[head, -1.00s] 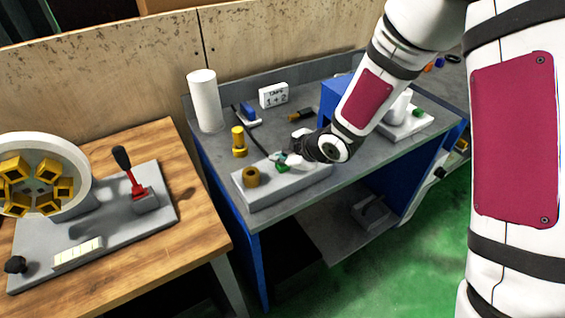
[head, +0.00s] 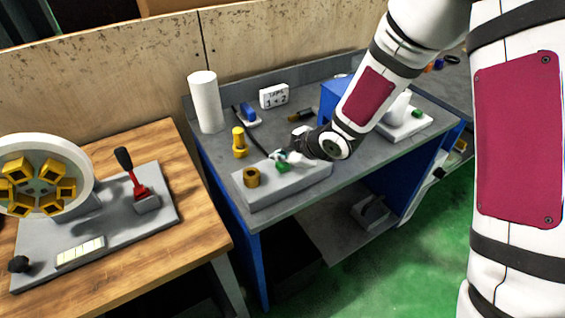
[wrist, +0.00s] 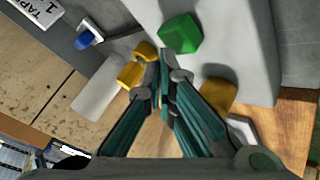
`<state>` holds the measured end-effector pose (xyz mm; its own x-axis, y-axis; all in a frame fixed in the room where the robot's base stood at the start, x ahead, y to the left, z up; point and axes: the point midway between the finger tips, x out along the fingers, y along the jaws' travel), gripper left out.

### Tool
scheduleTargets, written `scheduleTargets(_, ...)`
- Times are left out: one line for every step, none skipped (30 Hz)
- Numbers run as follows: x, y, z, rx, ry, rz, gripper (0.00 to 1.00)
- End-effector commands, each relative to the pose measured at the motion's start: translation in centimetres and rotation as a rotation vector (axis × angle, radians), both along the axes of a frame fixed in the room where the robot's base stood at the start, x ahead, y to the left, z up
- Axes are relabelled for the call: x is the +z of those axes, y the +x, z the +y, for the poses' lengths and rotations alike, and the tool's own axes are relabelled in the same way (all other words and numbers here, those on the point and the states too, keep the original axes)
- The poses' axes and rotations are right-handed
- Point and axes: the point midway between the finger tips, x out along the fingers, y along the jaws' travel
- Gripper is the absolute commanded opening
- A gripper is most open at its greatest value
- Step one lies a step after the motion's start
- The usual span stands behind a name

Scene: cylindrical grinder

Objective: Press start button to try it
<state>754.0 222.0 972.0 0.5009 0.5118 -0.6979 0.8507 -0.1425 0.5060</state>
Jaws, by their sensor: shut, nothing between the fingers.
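A green button (head: 282,168) sits on top of a light grey block (head: 290,187) at the front of the grey workbench. In the wrist view the green button (wrist: 181,34) shows just beyond my fingertips and slightly to the right. My gripper (head: 279,157) is right over the block, close to the button. In the wrist view my gripper (wrist: 166,55) is shut and its fingers are together with nothing between them. A small gap seems to show between the tips and the button, but I cannot tell for sure whether they touch.
A brass-coloured ring (head: 251,177) stands on the same block, left of the button. A yellow post (head: 239,142), a white cylinder (head: 206,101) and a sign (head: 273,95) stand behind. A wooden table (head: 199,190) with a red lever (head: 137,180) is at left.

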Motion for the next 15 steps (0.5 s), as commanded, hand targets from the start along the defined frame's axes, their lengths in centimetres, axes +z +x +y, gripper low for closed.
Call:
scheduleTargets(0.43,-0.05,-0.01,-0.001,0.001,-0.002,0.00)
scheduleTargets(0.55,-0.03,0.01,-0.001,0.001,-0.002,0.00)
scheduleTargets(0.64,-0.02,0.01,0.000,0.001,-0.002,0.00)
scheduleTargets(0.67,-0.02,0.03,0.000,0.001,-0.002,0.00)
scheduleTargets(0.68,-0.01,0.04,0.001,0.001,-0.002,0.00)
scheduleTargets(0.65,0.01,0.05,0.001,0.001,-0.002,0.00)
scheduleTargets(0.63,0.01,0.05,0.001,0.001,-0.002,0.00)
scheduleTargets(0.62,0.01,0.05,0.001,0.001,-0.002,0.00)
scheduleTargets(0.61,0.02,0.05,0.001,0.001,-0.002,0.00)
scheduleTargets(0.61,0.02,0.05,0.001,0.001,-0.002,0.00)
scheduleTargets(0.61,0.01,0.05,0.001,0.001,-0.002,0.00)
scheduleTargets(0.64,0.02,0.06,0.001,0.001,-0.002,0.00)
scheduleTargets(0.72,0.01,0.06,0.001,0.001,-0.002,0.00)
scheduleTargets(0.85,-0.01,0.06,0.001,0.001,-0.002,0.00)
scheduleTargets(1.11,-0.05,0.07,0.001,0.001,-0.002,0.00)
